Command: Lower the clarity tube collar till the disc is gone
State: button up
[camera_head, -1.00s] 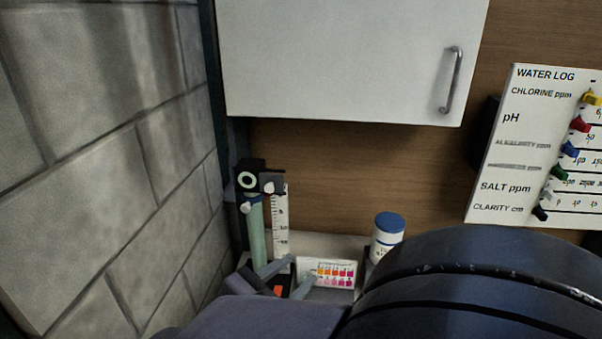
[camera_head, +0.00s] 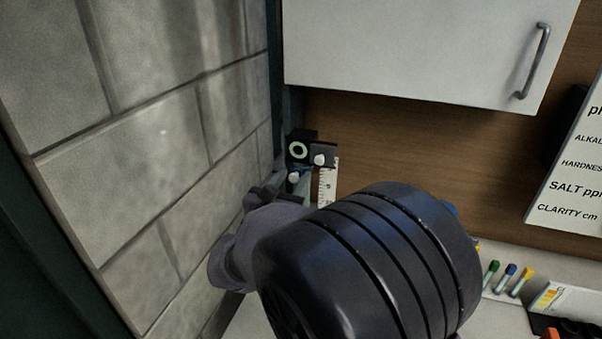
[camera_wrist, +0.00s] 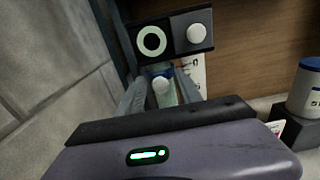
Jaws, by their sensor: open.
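The clarity tube (camera_wrist: 180,96) is pale green and stands upright by the block wall; my arm hides its lower part in the head view. Its dark blue collar (camera_wrist: 151,70) sits high on the tube and has a white knob (camera_wrist: 162,88). The knob also shows in the head view (camera_head: 293,177). Above the collar, a black block (camera_wrist: 152,24) carries a pale ring with a dark centre. My gripper (camera_wrist: 161,82) is open, with its grey fingers on either side of the collar knob. I cannot tell whether they touch it.
A white scale (camera_head: 328,185) stands right of the tube, below a plate with another white knob (camera_head: 320,159). The block wall (camera_head: 150,130) is close on the left. A white cabinet (camera_head: 420,45) hangs above. A blue-lidded bottle (camera_wrist: 307,90) stands at right.

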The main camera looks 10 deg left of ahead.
jog(key=shift+w+d, duration=0.1)
jog(key=shift+w, duration=0.3)
grip_shut()
dwell(1.2)
